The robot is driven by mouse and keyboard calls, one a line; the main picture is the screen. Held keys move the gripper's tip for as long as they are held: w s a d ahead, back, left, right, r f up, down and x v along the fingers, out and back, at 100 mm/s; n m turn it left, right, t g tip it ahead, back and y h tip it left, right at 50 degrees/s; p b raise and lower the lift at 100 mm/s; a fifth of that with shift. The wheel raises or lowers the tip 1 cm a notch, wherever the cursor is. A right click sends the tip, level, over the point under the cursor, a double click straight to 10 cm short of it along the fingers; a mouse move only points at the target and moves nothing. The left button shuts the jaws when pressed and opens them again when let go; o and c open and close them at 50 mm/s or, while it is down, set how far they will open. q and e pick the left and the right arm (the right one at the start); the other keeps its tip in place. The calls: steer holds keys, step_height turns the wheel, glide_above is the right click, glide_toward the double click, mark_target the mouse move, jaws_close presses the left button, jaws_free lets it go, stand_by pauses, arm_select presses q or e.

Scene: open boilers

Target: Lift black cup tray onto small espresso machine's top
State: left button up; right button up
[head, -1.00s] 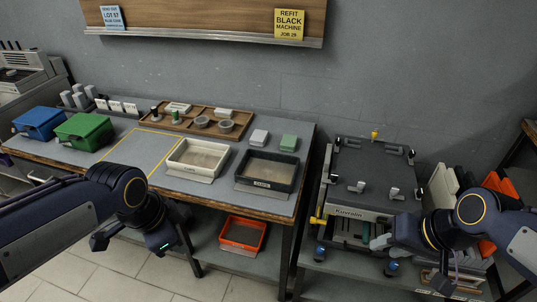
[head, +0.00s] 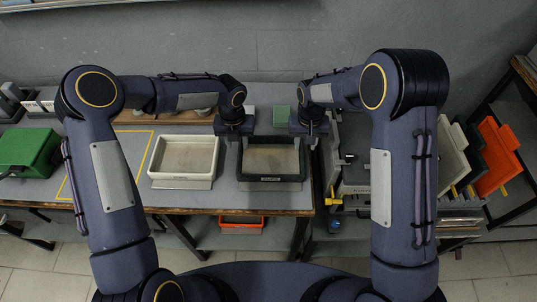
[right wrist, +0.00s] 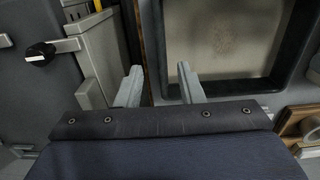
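The black cup tray (head: 273,178), a rectangular dark-rimmed tray with a pale inside, sits on the grey table at its right end. My left gripper (head: 234,132) is at its far left corner, pointing down; its fingers are too small to read. My right gripper (head: 309,132) is at its far right side. In the right wrist view the right fingers (right wrist: 160,85) stand apart, seeming to straddle the tray's side wall (right wrist: 165,55); contact cannot be told. The small espresso machine (head: 352,150) stands right of the table, mostly hidden behind my right arm.
A white tray (head: 185,183) lies left of the black one. A green bin (head: 28,150) stands further left, near a yellow-outlined area. An orange tray (head: 242,222) is on the shelf below. Upright panels, one orange (head: 497,160), stand right of the machine.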

mark_target(239, 155)
steer(key=shift+f, duration=0.1)
